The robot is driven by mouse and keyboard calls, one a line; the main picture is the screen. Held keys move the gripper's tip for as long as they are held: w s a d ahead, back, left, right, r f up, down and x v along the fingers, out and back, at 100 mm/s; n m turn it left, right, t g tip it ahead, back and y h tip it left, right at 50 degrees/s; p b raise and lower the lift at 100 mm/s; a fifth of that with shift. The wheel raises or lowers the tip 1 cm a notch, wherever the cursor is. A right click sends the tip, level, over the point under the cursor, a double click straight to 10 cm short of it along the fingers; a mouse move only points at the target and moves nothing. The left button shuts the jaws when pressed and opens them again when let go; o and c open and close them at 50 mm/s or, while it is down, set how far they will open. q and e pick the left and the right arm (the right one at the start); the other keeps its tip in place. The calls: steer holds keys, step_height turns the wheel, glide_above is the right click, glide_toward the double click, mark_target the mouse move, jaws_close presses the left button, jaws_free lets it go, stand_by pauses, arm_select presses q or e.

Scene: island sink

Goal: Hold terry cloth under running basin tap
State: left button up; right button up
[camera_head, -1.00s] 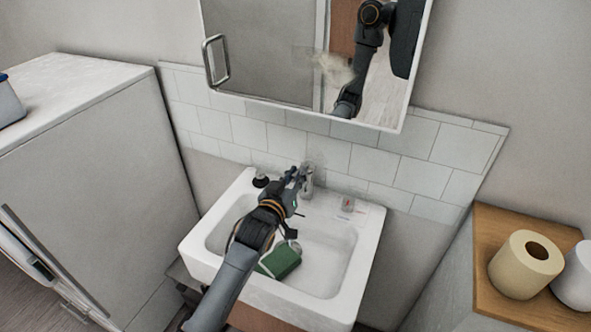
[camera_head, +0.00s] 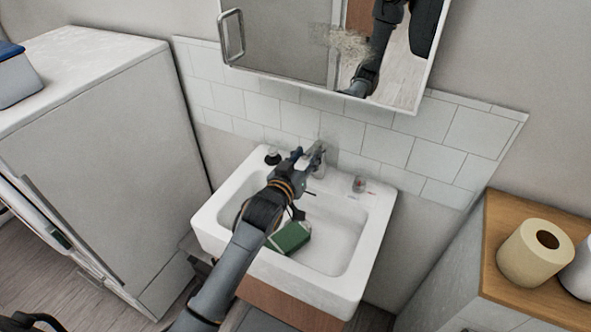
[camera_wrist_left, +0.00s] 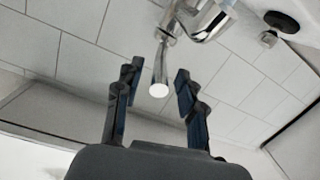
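The white basin (camera_head: 378,240) stands against the tiled wall. Its chrome tap (camera_head: 321,165) is at the back middle, partly hidden by my left gripper (camera_head: 308,157). In the left wrist view the gripper (camera_wrist_left: 157,78) is open, with a slim chrome part of the tap (camera_wrist_left: 160,70) showing between its separated fingers; I cannot tell whether they touch it. A green block-like item (camera_head: 290,238) lies in the basin beside my forearm, partly hidden; I cannot tell whether it is the terry cloth. No water stream is visible. My right gripper is not seen.
A black-based item (camera_head: 272,157) and a small clear item (camera_head: 359,184) sit on the basin's back rim. A mirror cabinet (camera_head: 285,45) hangs above. A pale cabinet (camera_head: 110,150) stands left, and a wooden top (camera_head: 500,240) with paper rolls (camera_head: 535,255) right.

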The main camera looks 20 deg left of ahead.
arm_select(q)
steer(key=s+a+r, duration=0.1)
steer(key=s, duration=0.9)
steer(key=shift+a, duration=0.35)
steer(key=shift+s, duration=0.1)
